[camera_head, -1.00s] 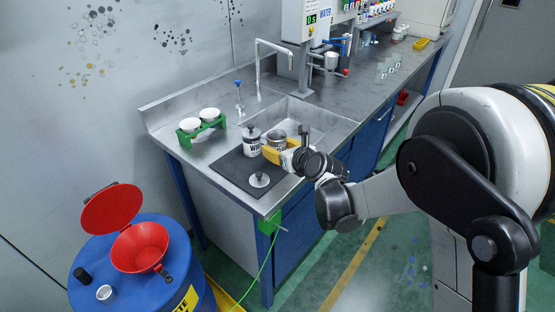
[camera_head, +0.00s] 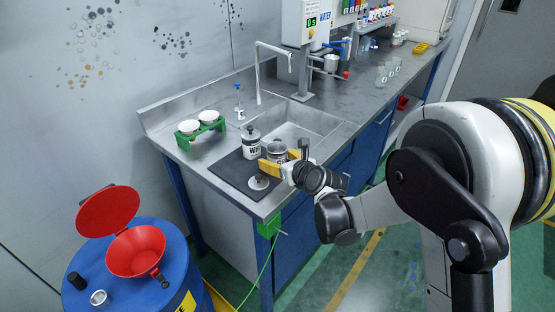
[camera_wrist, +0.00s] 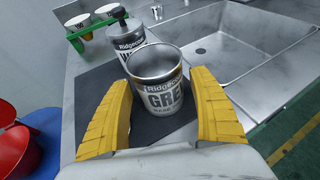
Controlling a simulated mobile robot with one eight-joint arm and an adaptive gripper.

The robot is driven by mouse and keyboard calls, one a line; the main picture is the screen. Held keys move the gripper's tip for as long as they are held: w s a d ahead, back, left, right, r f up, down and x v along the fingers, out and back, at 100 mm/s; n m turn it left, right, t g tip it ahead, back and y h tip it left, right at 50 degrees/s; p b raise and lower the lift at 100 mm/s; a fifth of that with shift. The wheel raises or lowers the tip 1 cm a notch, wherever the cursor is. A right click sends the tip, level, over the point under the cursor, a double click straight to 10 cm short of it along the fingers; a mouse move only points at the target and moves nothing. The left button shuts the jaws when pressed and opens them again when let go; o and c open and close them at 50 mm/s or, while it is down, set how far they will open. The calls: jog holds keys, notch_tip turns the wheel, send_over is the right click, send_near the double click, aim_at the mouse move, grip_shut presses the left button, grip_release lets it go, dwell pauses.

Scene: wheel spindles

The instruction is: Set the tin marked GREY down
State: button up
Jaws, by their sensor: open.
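The tin marked GREY (camera_wrist: 162,98) is an open-topped metal tin with a white label. It stands upright on the dark mat (camera_wrist: 90,92) at the sink counter. In the head view the tin (camera_head: 276,150) is partly hidden by my gripper (camera_head: 281,163). My gripper's yellow fingers (camera_wrist: 162,82) are open, one on each side of the tin, with gaps visible between them and its sides.
A labelled bottle (camera_head: 251,142) stands just behind the tin. A pale round lidded item (camera_head: 258,182) sits on the mat's front part. A green rack with white cups (camera_head: 203,130) is at the back left. The sink basin (camera_head: 300,122) lies to the right.

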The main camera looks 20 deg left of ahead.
jog(key=shift+r, duration=0.3)
jog(key=p+v, duration=0.3)
jog(key=v, duration=0.9)
jog(key=shift+p, duration=0.3)
jog(key=s+d+r+n+h, duration=0.2)
jog(key=s+d+r+n, duration=0.2)
jog(key=d+n, duration=0.35)
jog(key=s+d+r+n+h, duration=0.3)
jog(key=d+r+n, duration=0.1)
jog(key=d+n, duration=0.4)
jog(key=s+d+n+g+h, duration=0.2)
jog(key=s+d+n+h, duration=0.2)
jog(key=s+d+n, duration=0.7)
jog(key=s+d, duration=0.4)
jog(key=d, duration=0.1)
jog(key=shift+d+f+g+h, duration=0.25)
jog(key=shift+g+h, duration=0.05)
